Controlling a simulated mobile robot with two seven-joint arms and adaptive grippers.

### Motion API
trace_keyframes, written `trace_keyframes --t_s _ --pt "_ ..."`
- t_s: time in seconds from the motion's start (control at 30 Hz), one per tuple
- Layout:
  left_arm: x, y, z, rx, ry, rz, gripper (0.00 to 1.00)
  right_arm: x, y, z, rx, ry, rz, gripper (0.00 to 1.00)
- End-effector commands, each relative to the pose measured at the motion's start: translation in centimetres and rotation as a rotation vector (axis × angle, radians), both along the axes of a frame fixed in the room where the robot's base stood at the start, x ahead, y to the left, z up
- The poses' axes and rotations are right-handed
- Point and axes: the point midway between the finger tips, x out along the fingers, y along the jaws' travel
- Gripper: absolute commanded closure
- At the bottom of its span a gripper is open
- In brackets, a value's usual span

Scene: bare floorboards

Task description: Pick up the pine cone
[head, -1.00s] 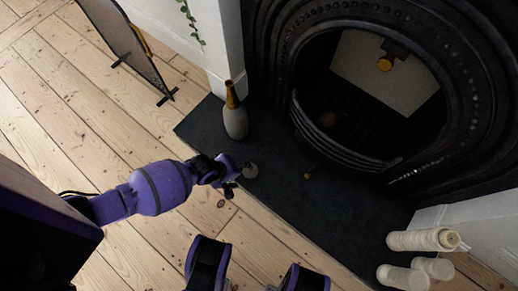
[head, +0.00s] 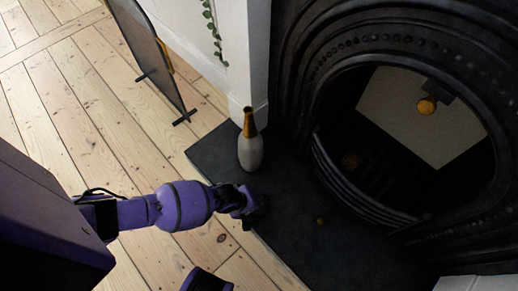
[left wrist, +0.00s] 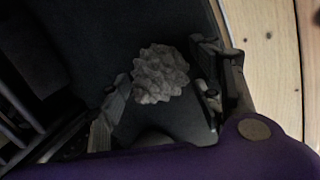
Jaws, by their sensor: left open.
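The pine cone (left wrist: 160,76) is grey and scaly and rests on the dark hearth slab in the left wrist view. In the head view my left gripper (head: 250,204) is low over the left front edge of the hearth, and I cannot make out the cone there. My right gripper is not in view.
A grey vase with a golden neck (head: 250,152) stands on the hearth (head: 290,190) behind my left gripper. The black fireplace (head: 300,75) rises to the right. A framed screen (head: 150,55) stands at the upper left.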

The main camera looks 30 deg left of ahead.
Motion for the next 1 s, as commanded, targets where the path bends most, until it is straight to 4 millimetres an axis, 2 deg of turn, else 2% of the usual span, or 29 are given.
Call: trace_keyframes --t_s 0.07,0.33,0.73,0.87,0.93,1.0 --pt "0.0 0.0 0.1 0.0 0.0 0.0 0.43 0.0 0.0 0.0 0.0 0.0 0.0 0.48" --pt "0.0 0.0 0.0 0.0 0.0 0.0 0.77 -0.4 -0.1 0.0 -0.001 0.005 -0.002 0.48" --pt "0.0 0.0 0.6 -0.001 -0.001 0.001 0.78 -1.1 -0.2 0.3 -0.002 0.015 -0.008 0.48" --pt "0.0 0.0 2.1 -0.001 -0.002 0.002 0.78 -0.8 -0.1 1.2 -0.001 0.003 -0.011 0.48" --pt "0.1 0.0 3.4 -0.002 -0.004 0.0 0.78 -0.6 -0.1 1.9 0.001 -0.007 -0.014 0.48" --pt "-1.0 0.1 4.7 -0.002 0.0 0.003 0.78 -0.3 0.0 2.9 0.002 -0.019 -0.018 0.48"
